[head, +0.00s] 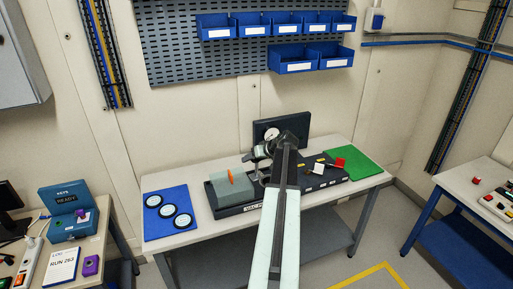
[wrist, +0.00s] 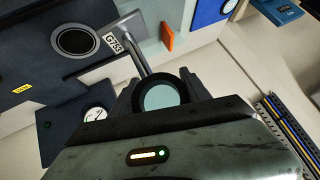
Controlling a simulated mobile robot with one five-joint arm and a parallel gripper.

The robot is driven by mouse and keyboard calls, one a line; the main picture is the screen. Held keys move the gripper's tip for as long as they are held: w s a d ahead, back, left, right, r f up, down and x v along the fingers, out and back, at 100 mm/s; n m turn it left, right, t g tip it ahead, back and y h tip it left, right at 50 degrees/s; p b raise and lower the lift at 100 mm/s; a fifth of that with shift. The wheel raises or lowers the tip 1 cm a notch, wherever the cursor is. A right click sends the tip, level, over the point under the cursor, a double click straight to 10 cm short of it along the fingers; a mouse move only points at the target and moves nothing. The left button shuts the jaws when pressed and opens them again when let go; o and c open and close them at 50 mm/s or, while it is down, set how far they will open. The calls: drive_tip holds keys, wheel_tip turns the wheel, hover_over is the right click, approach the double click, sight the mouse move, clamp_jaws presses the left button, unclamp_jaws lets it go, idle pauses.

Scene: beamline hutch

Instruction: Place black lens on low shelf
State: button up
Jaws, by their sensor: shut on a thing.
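My gripper (wrist: 162,98) is shut on a black lens (wrist: 183,82), a black ring with pale glass, seen between the two dark fingers in the wrist view. A silver post (wrist: 136,55) runs up to the ring in that view; I cannot tell whether they touch. In the head view my gripper (head: 288,142) is over the middle of the central table, and the held lens is not clear there. A dark low shelf (head: 205,265) shows under the table, partly hidden by my arm. Another low shelf, blue (head: 450,255), is under the right bench.
Three round black-rimmed discs (head: 168,210) lie on a blue mat (head: 152,232) at the table's left. A dark rail base (head: 228,210), an orange tab (head: 231,177), a gauge panel (head: 300,128) and a green mat (head: 358,168) surround the gripper. The floor at right is clear.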

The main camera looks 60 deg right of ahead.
drive_tip(key=s+a+f+n+y+b, duration=0.1)
drive_tip(key=s+a+f+b, duration=0.3)
drive_tip(key=a+f+b, duration=0.25)
drive_tip(key=s+a+f+n+b, duration=0.1)
drive_tip(key=s+a+f+b, duration=0.2)
drive_tip(key=a+f+b, duration=0.35)
wheel_tip(320, 180, down, 58)
drive_tip(key=a+b, duration=0.2)
drive_tip(key=b, duration=5.5)
drive_tip(key=shift+s+a+r+b, duration=0.2)
drive_tip(key=shift+s+a+b, duration=0.1)
